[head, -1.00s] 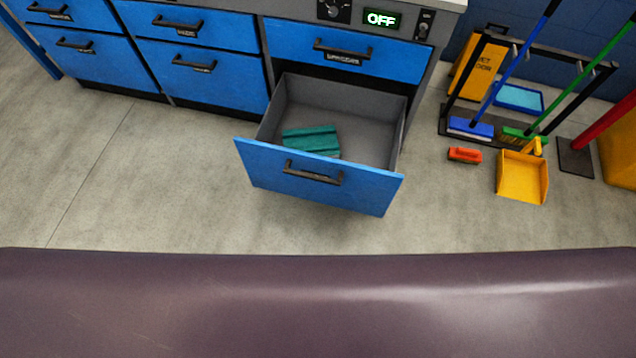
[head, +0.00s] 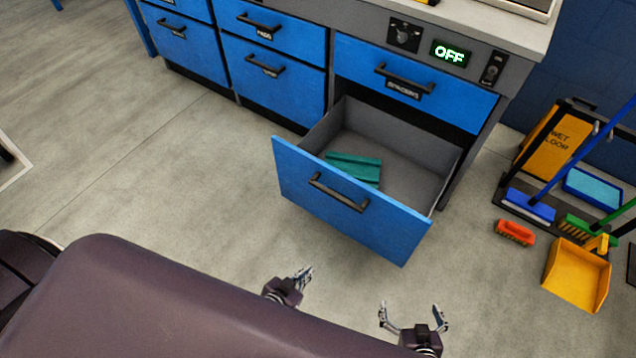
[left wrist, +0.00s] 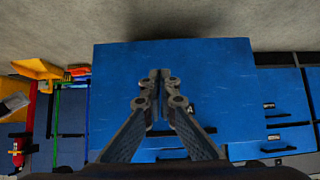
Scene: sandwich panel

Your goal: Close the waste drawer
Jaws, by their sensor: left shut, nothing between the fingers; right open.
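The waste drawer, the only open one, has a blue front (head: 350,206) with a dark bar handle (head: 338,192) and a grey inside. It is pulled well out below the closed top drawer, and a teal piece (head: 354,167) lies in it. My left gripper (head: 304,272) is shut and empty, low in front of the drawer and apart from it. My right gripper (head: 410,306) is open and empty, farther right.
Closed blue drawers (head: 274,75) stand to the left. A control panel with an OFF display (head: 450,54) is above. Floor before the drawer is clear.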

